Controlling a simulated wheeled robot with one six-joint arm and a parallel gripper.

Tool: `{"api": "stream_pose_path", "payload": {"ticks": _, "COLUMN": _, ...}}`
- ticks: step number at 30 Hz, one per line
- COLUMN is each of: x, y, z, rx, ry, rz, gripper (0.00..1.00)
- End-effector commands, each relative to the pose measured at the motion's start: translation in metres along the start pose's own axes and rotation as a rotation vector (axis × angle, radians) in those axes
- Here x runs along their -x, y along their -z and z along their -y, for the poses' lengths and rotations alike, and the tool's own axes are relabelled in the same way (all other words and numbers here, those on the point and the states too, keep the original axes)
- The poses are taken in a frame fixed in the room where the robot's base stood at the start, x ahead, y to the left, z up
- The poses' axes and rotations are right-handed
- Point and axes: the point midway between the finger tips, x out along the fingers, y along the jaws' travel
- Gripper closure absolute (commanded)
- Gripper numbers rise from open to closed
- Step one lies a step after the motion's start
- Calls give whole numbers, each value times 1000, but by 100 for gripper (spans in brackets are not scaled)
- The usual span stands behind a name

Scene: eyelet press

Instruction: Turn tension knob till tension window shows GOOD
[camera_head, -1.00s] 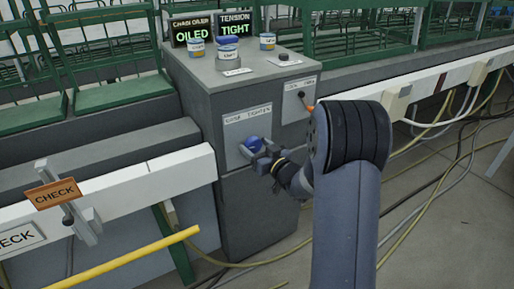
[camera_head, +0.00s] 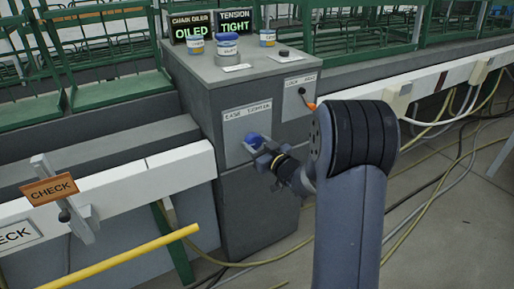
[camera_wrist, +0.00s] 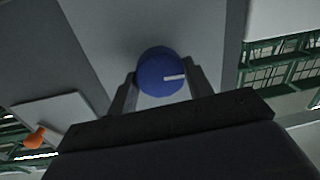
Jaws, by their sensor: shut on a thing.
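The blue tension knob (camera_head: 254,141) is on the front of the grey cabinet (camera_head: 238,195), under a white label whose text I cannot read for certain. It has a white pointer line, clear in the wrist view, where the knob (camera_wrist: 161,72) sits between the two fingers. My gripper (camera_head: 261,145) is shut on the knob, and its fingers hide the knob's sides. The tension window (camera_head: 235,21) on top of the cabinet reads TIGHT in green letters.
A second window (camera_head: 193,28) reads CHAIN OILER, OILED. Several small blue-and-white pots stand on the cabinet top, one on a stand (camera_head: 229,50). An orange-tipped lever (camera_head: 308,103) is right of the knob. An orange CHECK tag (camera_head: 50,189) and yellow bar (camera_head: 125,257) are at lower left.

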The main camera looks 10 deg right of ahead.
Motion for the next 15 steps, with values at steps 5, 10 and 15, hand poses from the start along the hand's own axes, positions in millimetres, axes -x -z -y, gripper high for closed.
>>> {"api": "stream_pose_path", "payload": {"ticks": 5, "x": 0, "y": -4, "z": 1, "rx": 142, "ry": 0, "rz": 8, "gripper": 74}}
{"api": "stream_pose_path", "payload": {"ticks": 10, "x": 0, "y": -3, "z": 1, "rx": 275, "ry": -1, "rz": 19, "gripper": 74}}
{"api": "stream_pose_path", "payload": {"ticks": 15, "x": 0, "y": -3, "z": 2, "rx": 389, "ry": -1, "rz": 28, "gripper": 74}}
